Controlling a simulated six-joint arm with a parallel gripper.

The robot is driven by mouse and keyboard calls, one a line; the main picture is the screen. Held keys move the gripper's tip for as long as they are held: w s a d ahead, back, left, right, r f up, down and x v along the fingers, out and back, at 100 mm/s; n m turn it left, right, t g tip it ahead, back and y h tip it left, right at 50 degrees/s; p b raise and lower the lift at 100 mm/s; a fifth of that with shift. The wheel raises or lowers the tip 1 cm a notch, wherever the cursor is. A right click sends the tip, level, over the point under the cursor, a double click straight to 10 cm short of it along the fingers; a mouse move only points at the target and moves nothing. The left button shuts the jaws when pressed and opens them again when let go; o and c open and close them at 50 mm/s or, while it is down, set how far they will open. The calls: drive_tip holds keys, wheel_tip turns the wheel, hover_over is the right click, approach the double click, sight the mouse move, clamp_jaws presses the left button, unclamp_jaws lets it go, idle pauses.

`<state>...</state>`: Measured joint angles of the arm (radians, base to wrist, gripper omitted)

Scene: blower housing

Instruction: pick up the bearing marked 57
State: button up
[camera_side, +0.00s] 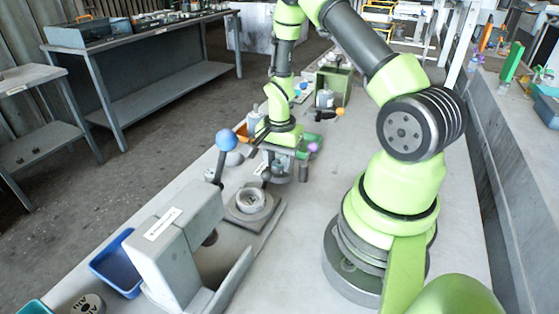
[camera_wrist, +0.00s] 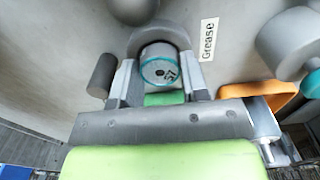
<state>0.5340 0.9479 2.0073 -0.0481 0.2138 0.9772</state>
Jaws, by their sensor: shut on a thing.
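The bearing marked 57 (camera_wrist: 160,68) is a short grey cylinder with a teal ring around its marked face, seen in the wrist view. It sits between the two fingers of my gripper (camera_wrist: 157,80), which are shut on it. In the side view my gripper (camera_side: 279,163) points down low over the bench, beyond the press. The bearing cannot be made out there. Whether it touches the surface under it is not clear.
A dark cylinder (camera_wrist: 103,75) stands close left of my fingers. A "Grease" label (camera_wrist: 208,38) and an orange bin (camera_wrist: 270,94) are at right. The grey press (camera_side: 175,245) with a blue-knobbed lever (camera_side: 226,140) and a blue bin (camera_side: 118,265) stand in the foreground.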

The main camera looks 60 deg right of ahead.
sight(279, 163)
drive_tip(key=shift+r, duration=2.8)
